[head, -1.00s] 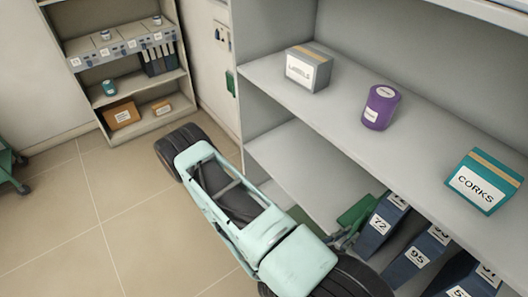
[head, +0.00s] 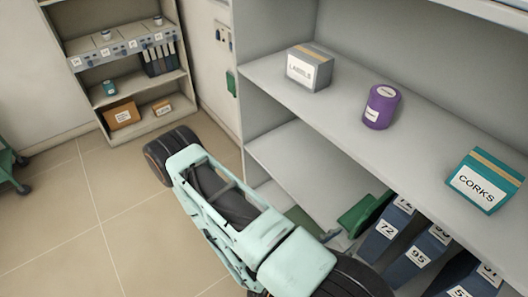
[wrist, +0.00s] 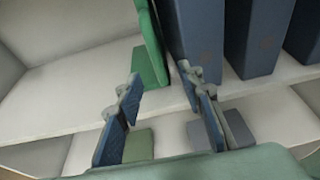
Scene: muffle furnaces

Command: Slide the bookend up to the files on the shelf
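The green bookend (head: 362,216) stands upright on the lower shelf (head: 290,160), just left of the blue files (head: 418,252). In the wrist view, its green plate (wrist: 150,50) rises beside the nearest blue file (wrist: 194,38), with a narrow gap at the front edge. My gripper (wrist: 160,80) is open at the shelf front, with one finger at the bookend's side and the other in front of the nearest file. I cannot tell whether a finger touches the bookend. In the head view, my arm and the shelf above partly hide this area.
The shelf above holds a grey labels box (head: 309,68), a purple tin (head: 381,107) and a teal corks box (head: 484,182). Green and grey blocks (wrist: 139,146) lie below the shelf edge. A second shelf unit (head: 120,75) stands at the far left.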

